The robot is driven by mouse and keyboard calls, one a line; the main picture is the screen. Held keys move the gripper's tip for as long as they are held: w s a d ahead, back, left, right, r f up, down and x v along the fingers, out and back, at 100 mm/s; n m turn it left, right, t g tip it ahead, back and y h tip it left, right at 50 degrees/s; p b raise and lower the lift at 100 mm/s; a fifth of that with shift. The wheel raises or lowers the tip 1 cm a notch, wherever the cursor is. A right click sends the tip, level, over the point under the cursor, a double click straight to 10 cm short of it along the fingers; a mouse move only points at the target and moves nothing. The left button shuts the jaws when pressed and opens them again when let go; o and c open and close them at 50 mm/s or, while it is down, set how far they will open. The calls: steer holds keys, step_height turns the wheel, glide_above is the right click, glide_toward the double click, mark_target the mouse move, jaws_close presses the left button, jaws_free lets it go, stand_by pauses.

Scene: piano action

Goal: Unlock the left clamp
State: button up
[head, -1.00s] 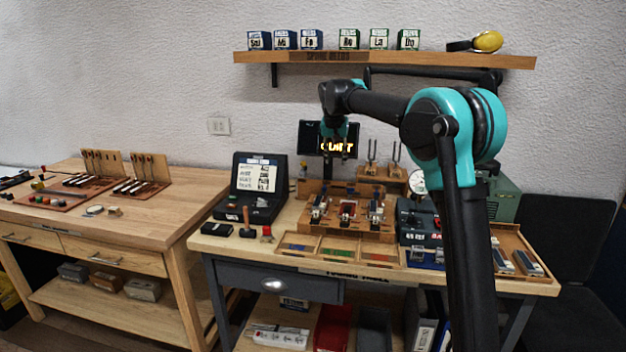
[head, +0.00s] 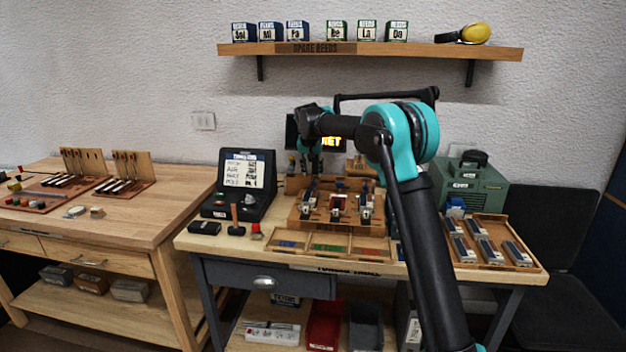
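A wooden fixture (head: 322,219) stands on the right workbench. On it are a left clamp (head: 309,192) and a right clamp (head: 365,205), both with metal and dark parts, with a red block (head: 337,204) between them. My gripper (head: 312,172) points down just above or behind the left clamp, its fingers dark and small against the dark background. I cannot tell whether it touches the clamp or how far its fingers are apart. The clamp's lock position is too small to read.
A tray with several compartments (head: 330,244) lies in front. A display (head: 331,141) is behind my gripper. A green machine (head: 474,185) and a tray of reed parts (head: 518,252) are at the right. A shelf (head: 400,50) hangs above.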

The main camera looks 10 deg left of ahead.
mark_target(313, 181)
steer(key=shift+x, duration=2.4)
jaws_close()
